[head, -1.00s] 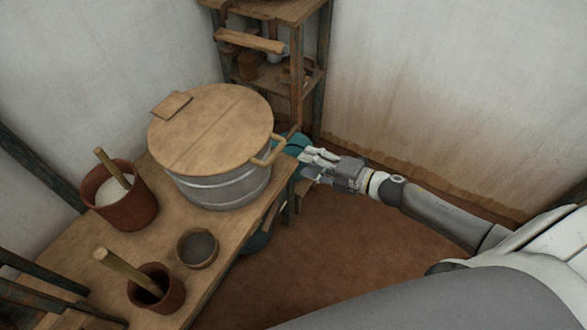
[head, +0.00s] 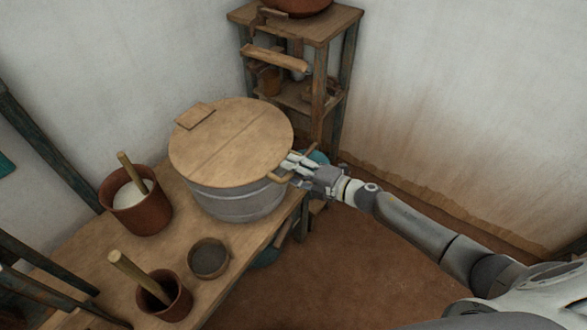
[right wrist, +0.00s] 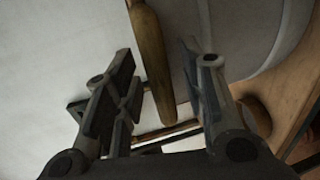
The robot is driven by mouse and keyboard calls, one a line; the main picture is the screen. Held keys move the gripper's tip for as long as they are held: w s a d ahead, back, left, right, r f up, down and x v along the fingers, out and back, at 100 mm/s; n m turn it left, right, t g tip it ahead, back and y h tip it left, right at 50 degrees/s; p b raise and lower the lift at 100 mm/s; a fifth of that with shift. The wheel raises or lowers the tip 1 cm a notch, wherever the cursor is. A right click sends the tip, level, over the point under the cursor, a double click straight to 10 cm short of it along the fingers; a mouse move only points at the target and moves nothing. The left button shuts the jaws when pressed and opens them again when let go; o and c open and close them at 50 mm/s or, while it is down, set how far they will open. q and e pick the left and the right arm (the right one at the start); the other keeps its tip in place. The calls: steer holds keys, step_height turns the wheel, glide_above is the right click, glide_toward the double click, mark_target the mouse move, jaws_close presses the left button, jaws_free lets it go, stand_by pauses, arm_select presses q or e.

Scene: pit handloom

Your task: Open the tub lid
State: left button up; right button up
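The tub (head: 240,207) is a grey metal vessel on the wooden bench. Its round wooden lid (head: 225,150) lies flat on top, closed, with a small wooden block at the far left edge. A wooden handle (head: 279,178) sticks out from the lid's right edge. My right gripper (head: 291,164) is at this handle, partly covering it. In the right wrist view the two fingers (right wrist: 165,75) are apart, with the wooden handle bar (right wrist: 150,60) between them and a gap on each side. My left gripper is not in view.
On the bench (head: 95,243) stand a brown pot with white contents (head: 150,215), a small bowl (head: 209,258) and a pot with a stick (head: 178,303). A wooden shelf (head: 325,24) stands behind the tub by the wall. The floor at right is clear.

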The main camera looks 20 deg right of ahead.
steer(key=shift+w+a, duration=0.1)
steer(key=shift+c, duration=0.3)
jaws_close()
